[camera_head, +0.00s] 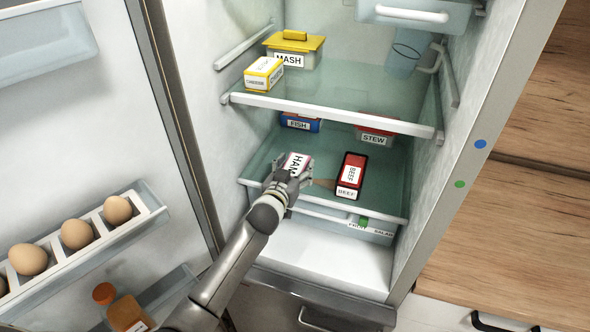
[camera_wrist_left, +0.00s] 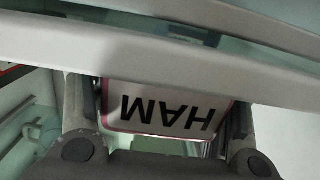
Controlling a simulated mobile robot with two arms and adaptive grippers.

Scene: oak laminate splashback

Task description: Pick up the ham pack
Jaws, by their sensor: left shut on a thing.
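The ham pack (camera_head: 299,161) has a white label with dark letters and a pink-red border. It sits at the front left of the lower glass shelf area in the fridge. My left gripper (camera_head: 289,174) is shut on it. In the left wrist view the ham pack (camera_wrist_left: 165,112) lies between the two fingers of the left gripper (camera_wrist_left: 165,125), its label upside down. I cannot tell whether the pack touches the shelf. My right gripper is not in view.
A red beef pack (camera_head: 351,176) stands right of the ham pack. Fish (camera_head: 300,124) and stew (camera_head: 375,136) boxes sit behind. The upper shelf edge (camera_head: 330,114) overhangs, carrying a mash box (camera_head: 294,51) and a cheese box (camera_head: 264,73). The open door (camera_head: 80,130) is at left.

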